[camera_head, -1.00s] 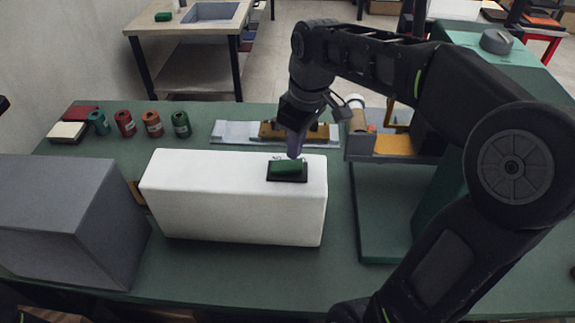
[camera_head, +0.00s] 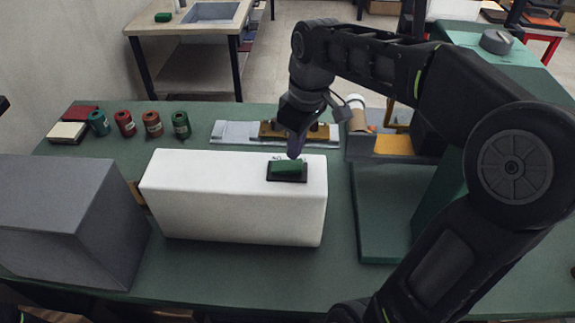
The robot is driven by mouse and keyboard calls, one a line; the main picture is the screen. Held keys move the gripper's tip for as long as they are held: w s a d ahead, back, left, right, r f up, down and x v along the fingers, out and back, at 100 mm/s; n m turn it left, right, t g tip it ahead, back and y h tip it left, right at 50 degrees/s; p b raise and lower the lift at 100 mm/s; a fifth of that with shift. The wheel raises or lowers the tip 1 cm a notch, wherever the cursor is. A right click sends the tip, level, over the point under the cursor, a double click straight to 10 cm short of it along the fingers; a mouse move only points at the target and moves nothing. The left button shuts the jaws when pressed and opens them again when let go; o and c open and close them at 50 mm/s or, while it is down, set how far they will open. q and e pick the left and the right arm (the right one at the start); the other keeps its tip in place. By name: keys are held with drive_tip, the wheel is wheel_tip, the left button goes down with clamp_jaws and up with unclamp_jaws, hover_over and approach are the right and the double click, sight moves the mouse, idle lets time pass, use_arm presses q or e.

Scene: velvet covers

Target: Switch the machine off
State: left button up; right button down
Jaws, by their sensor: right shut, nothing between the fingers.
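The machine is a long white box (camera_head: 230,205) on the green table, with a grey block (camera_head: 60,220) at its left. A green rocker switch (camera_head: 287,168) in a black frame sits on the right part of the white top. Small lettering shows at the switch's far edge, partly hidden. My right gripper (camera_head: 294,155) points down with its purple fingertips shut and empty, at the far edge of the switch. I cannot tell whether the tips touch the switch. My left gripper is not in view.
Several thread spools (camera_head: 125,123) stand at the back left beside a red and a cream block (camera_head: 67,132). A metal rail with a brass part (camera_head: 240,132) lies behind the white box. A green machine body with a paper roll (camera_head: 357,115) stands at right.

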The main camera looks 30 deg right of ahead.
sight(295, 165)
drive_tip(key=shift+f+b, duration=1.05)
drive_tip(key=shift+f, duration=0.3)
idle(0.8)
drive_tip(key=shift+r, duration=0.1)
wheel_tip(295, 165, up, 7)
drive_tip(key=p, duration=0.5)
drive_tip(key=shift+p, duration=0.35)
idle(0.4)
